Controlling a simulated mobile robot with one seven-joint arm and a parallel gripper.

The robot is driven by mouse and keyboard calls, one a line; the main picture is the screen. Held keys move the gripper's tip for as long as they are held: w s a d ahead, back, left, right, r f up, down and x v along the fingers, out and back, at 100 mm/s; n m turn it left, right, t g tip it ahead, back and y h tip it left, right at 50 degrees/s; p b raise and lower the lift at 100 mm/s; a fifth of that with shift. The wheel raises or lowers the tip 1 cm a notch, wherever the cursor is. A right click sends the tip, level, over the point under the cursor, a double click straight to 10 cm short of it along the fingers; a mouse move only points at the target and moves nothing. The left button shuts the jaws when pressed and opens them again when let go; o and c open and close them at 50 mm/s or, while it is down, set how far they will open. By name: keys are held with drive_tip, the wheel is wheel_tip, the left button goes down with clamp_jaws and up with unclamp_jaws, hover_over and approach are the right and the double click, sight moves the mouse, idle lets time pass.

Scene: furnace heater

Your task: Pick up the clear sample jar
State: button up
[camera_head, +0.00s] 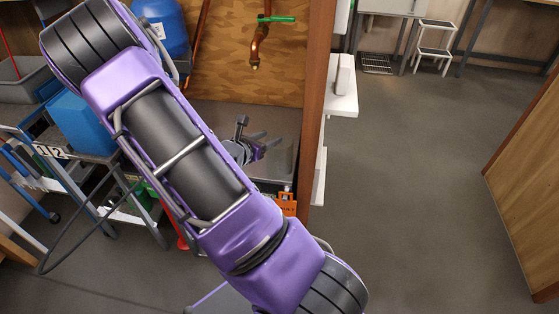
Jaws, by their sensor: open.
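I cannot make out the clear sample jar in the head view; my arm covers much of the middle of the picture and may hide it. My gripper (262,143) shows small, just right of my purple arm, in front of the wooden-backed bay. Its fingers point to the right and are apart, with nothing visible between them. It is over or near the grey surface (285,163) at the bottom of the bay; I cannot tell its height above it.
A wooden back panel (225,75) carries a copper pipe with a green-handled valve (275,19). A blue drum (168,25) and a cart with a blue box (82,124) stand at left. A wooden post edges the bay. Grey floor (410,180) is clear at right.

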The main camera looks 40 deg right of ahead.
drive_tip(key=shift+w+d+f, duration=0.15)
drive_tip(key=shift+d+f, duration=0.05)
drive_tip(key=shift+d, duration=0.15)
drive_tip(key=shift+c, duration=0.3)
clamp_jaws()
idle(1.0)
